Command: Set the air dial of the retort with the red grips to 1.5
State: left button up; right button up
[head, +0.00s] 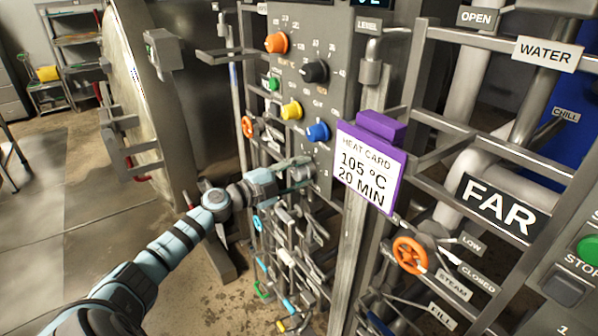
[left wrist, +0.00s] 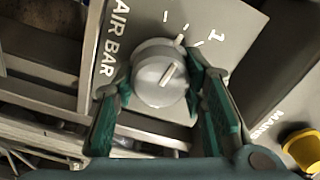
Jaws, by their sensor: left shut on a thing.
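In the left wrist view the grey round air dial (left wrist: 152,82) sits on a grey panel marked AIR BAR (left wrist: 118,35). In the head view my left gripper (head: 296,173) is at the bottom of the control panel (head: 340,75), where the dial is hard to make out. The open round door (head: 118,85) at left has red grips (head: 140,177). My right gripper is out of view.
Orange (head: 277,43), black (head: 315,71), yellow (head: 291,110) and blue (head: 318,132) knobs sit above my left gripper. A purple-framed heat card (head: 367,168) hangs close to its right. Pipes and valves crowd below. Open floor (head: 100,225) lies at left.

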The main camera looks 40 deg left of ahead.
pick_arm(q)
jog(key=m, duration=0.2)
jog(key=shift+m, duration=0.4)
jog(key=m+b, duration=0.1)
jog(key=m, duration=0.2)
jog(key=shift+m, duration=0.3)
jog(key=m+b, duration=0.2)
jog(key=m, duration=0.2)
jog(key=shift+a+f, duration=0.1)
jog(key=shift+f, duration=0.05)
jog(key=shift+w+m+b, duration=0.1)
jog(key=shift+m+b, duration=0.35)
jog(key=shift+m, duration=0.85)
jog(key=o, duration=1.2)
jog(key=shift+w+f, duration=0.1)
jog(key=shift+w, duration=0.05)
